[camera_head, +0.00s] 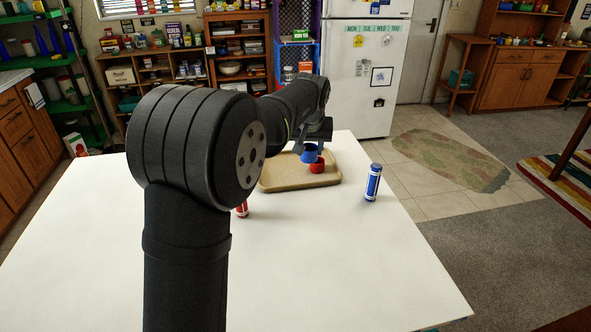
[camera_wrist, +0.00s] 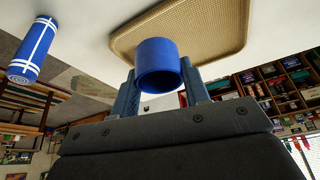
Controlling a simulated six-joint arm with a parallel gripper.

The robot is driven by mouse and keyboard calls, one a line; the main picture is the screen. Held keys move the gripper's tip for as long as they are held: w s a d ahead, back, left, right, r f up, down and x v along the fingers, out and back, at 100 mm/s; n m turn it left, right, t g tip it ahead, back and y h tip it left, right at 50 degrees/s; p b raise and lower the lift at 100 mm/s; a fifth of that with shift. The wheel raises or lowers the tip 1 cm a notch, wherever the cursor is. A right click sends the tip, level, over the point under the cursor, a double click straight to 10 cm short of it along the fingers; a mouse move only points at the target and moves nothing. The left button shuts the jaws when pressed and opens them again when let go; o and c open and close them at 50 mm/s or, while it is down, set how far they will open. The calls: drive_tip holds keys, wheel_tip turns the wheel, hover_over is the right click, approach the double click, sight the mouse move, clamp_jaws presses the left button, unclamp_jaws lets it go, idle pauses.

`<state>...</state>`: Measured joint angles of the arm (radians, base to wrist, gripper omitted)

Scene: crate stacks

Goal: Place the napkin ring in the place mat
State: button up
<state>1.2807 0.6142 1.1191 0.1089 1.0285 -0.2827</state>
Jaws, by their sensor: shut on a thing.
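The place mat (camera_head: 272,185) is a tan, tray-like rectangle with a rounded rim on the white table; it also shows in the wrist view (camera_wrist: 215,35). My gripper (camera_head: 313,146) is above it, toward its right side. In the wrist view my gripper (camera_wrist: 160,78) is shut on a blue napkin ring (camera_wrist: 158,62), with a finger on each side. The blue ring also shows in the head view (camera_head: 309,154), above the mat. A red ring-like piece (camera_head: 317,166) shows just below it over the mat; I cannot tell whether they touch. The wrist view does not show the red piece.
A blue cylinder with white bands (camera_head: 373,183) stands on the table right of the mat; it also shows in the wrist view (camera_wrist: 34,50). A red cylinder (camera_head: 242,209) stands nearer, partly hidden by my arm. The table's (camera_head: 340,265) front right is clear.

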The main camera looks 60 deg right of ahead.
hover_over(278, 172)
drive_tip(key=a, duration=0.1)
drive_tip(key=f, duration=0.7)
drive_tip(key=shift+s, duration=0.3)
drive_tip(key=shift+a+f, duration=0.1)
drive_tip(key=shift+f, duration=1.9)
drive_tip(key=shift+f, duration=0.1)
drive_tip(key=o, duration=1)
drive_tip(key=shift+f, duration=0.1)
drive_tip(key=shift+r, duration=0.55)
drive_tip(key=v, duration=1.1)
drive_tip(key=shift+s+a+r, duration=0.1)
drive_tip(key=shift+s+r, duration=0.05)
